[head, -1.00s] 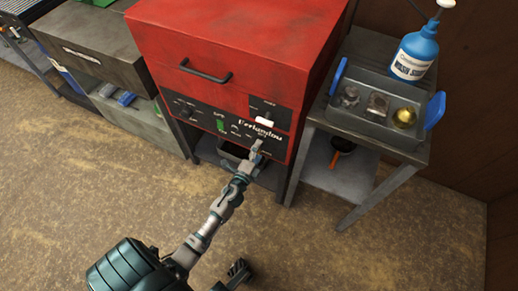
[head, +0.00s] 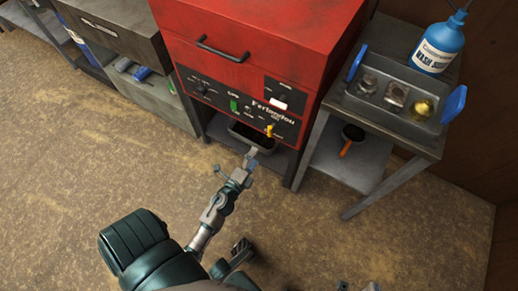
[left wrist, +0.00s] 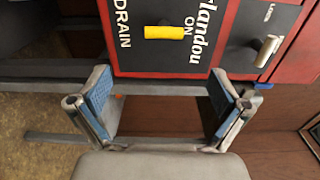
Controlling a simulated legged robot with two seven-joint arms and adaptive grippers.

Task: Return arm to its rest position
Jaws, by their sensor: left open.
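My left arm reaches up from the bottom of the head view. Its gripper (head: 249,162) is open and empty, in front of and below the red machine's control panel (head: 238,108). A yellow handle (head: 270,130) on the panel is apart from the gripper. In the left wrist view, the open fingers (left wrist: 160,105) point at the panel. The yellow handle (left wrist: 166,32) lies across the picture there, between the words DRAIN and ON. Small grey tips at the bottom edge of the head view may be my right gripper (head: 358,287); its state is unclear.
A dark basin (head: 250,138) sits beneath the red machine (head: 260,35). To the right, a metal table (head: 400,140) carries a blue-handled tray (head: 388,117) and a blue bottle (head: 437,46). Grey cabinets (head: 125,40) stand left. The floor around my arm is clear.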

